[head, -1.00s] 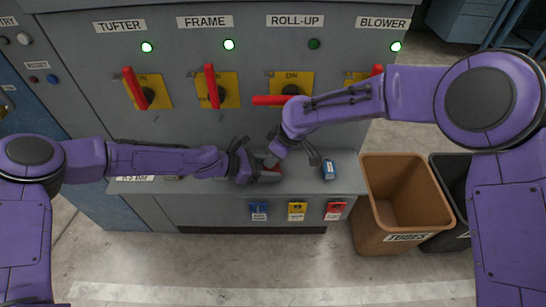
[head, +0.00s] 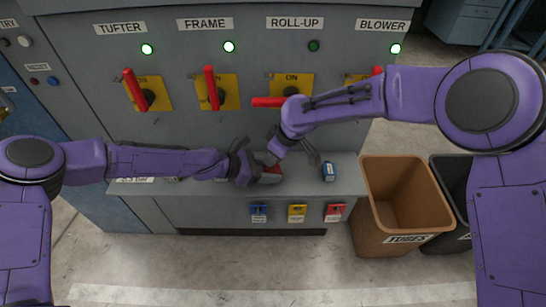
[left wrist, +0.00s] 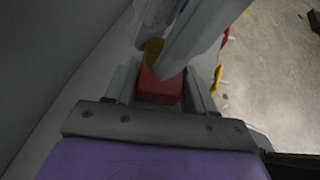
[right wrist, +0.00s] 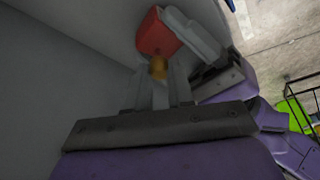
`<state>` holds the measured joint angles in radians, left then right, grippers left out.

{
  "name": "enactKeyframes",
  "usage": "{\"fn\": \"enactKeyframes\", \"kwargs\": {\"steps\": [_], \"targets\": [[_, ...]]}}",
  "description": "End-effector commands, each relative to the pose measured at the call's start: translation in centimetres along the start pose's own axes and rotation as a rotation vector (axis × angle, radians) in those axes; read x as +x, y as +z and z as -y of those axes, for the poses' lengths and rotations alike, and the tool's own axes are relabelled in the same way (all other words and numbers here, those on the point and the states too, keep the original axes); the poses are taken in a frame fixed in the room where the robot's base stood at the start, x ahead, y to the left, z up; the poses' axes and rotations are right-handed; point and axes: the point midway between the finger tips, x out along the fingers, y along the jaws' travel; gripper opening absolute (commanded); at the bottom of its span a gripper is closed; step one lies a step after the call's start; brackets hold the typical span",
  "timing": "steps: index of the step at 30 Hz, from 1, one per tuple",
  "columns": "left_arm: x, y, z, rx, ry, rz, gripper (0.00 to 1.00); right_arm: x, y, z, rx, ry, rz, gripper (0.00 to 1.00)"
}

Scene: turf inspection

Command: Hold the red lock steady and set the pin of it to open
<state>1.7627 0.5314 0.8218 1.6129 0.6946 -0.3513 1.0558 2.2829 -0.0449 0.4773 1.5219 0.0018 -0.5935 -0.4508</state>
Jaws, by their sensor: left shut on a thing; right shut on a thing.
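The red lock (head: 272,174) is over the grey ledge, mostly covered by my grippers. My left gripper (head: 262,176) is shut on its red body, which shows between the fingers in the left wrist view (left wrist: 160,86). My right gripper (right wrist: 160,82) comes from above and is shut on the brass-coloured pin (right wrist: 158,67), which sticks out of the red body (right wrist: 155,34). The pin also shows in the left wrist view (left wrist: 154,48), partly behind the right fingers. I cannot tell whether the pin is set to open, or whether the lock touches the ledge.
Blue, yellow and red tags (head: 297,213) hang below on the cabinet front. Red-handled switches (head: 211,88) are above. A brown bin (head: 375,215) stands at the right.

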Motion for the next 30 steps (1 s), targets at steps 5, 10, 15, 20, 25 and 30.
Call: {"fn": "enactKeyframes", "kwargs": {"steps": [5, 10, 15, 20, 25, 30], "targets": [[-0.1, -0.4, -0.1, -0.004, 0.004, -0.006, 0.37, -0.2, -0.2, 0.0, 0.000, 0.001, -0.004, 0.34], [0.0, -0.3, -0.1, -0.003, 0.003, -0.005, 0.37, -0.1, -0.2, 0.0, 0.000, 0.001, -0.003, 0.34], [0.0, -0.2, -0.1, -0.002, 0.003, -0.004, 0.37, -1.6, -0.2, -0.1, 0.001, 0.003, -0.006, 0.34], [0.0, -0.2, -0.1, -0.002, 0.002, -0.003, 0.37, -5.5, -0.2, -0.1, 0.001, 0.003, -0.008, 0.34], [0.0, -0.1, -0.1, -0.002, 0.002, -0.003, 0.37, -9.6, -0.2, -0.1, 0.001, 0.003, -0.007, 0.34], [-0.1, -0.1, -0.1, -0.002, 0.003, -0.002, 0.37, -11.8, -0.2, 0.0, 0.000, 0.001, -0.005, 0.34]]}}
